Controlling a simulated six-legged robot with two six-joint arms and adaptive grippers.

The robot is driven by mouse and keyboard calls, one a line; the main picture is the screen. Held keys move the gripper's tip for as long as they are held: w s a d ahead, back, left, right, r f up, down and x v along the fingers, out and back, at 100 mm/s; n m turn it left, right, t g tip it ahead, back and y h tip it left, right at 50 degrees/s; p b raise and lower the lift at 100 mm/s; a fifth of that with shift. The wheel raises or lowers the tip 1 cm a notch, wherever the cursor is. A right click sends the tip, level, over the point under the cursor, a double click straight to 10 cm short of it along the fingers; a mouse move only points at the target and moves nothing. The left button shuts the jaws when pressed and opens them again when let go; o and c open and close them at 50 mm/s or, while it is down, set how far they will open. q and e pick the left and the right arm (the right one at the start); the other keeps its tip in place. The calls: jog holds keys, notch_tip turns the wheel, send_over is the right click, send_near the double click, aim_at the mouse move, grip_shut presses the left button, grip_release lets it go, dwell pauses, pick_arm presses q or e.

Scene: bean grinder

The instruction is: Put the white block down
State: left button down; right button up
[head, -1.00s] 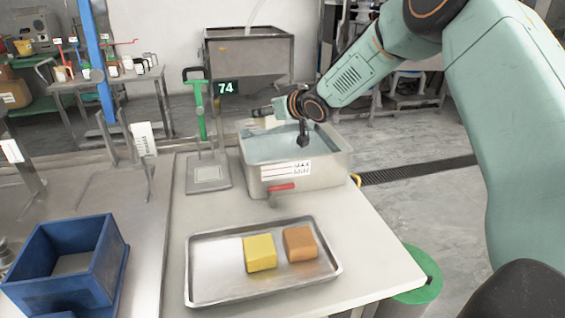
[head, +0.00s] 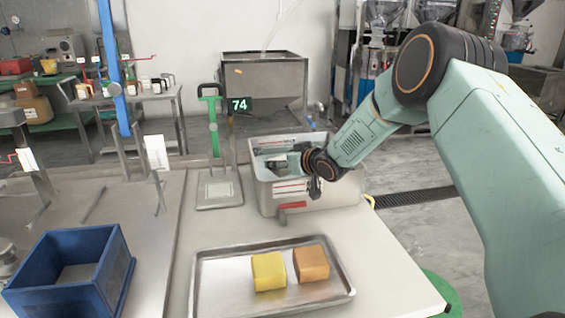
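I cannot make out a white block in this view. A yellow block (head: 268,271) and an orange-brown block (head: 311,263) sit side by side on a shallow metal tray (head: 215,298). My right gripper (head: 298,168) is at the metal basin (head: 340,200), behind the tray. One dark finger hangs in front of the basin's front wall and overlaps its label. The rest of the gripper is over the basin's opening. The gripper is small and partly covered by its own wrist, so I cannot tell whether it holds anything. My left gripper is out of view.
A blue bin (head: 117,285) stands at the lower left. A red-handled valve (head: 292,206) is on the basin's front. The table right of the tray is clear.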

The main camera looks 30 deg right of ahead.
jog(key=shift+s+d, duration=0.1)
jog(key=shift+s, duration=0.2)
jog(key=shift+w+f, duration=0.1)
jog(key=shift+f, duration=0.4)
jog(key=o, duration=1.3)
jog(key=shift+f, duration=0.3)
jog(key=shift+c, duration=0.2)
jog(key=shift+r, duration=0.55)
jog(key=p+v, duration=0.1)
jog(key=v, duration=0.3)
jog(key=p+v, duration=0.1)
jog(key=v, duration=0.3)
jog(key=p+v, duration=0.1)
jog(key=v, duration=0.3)
jog(key=shift+r, duration=0.4)
jog(key=shift+f, duration=0.1)
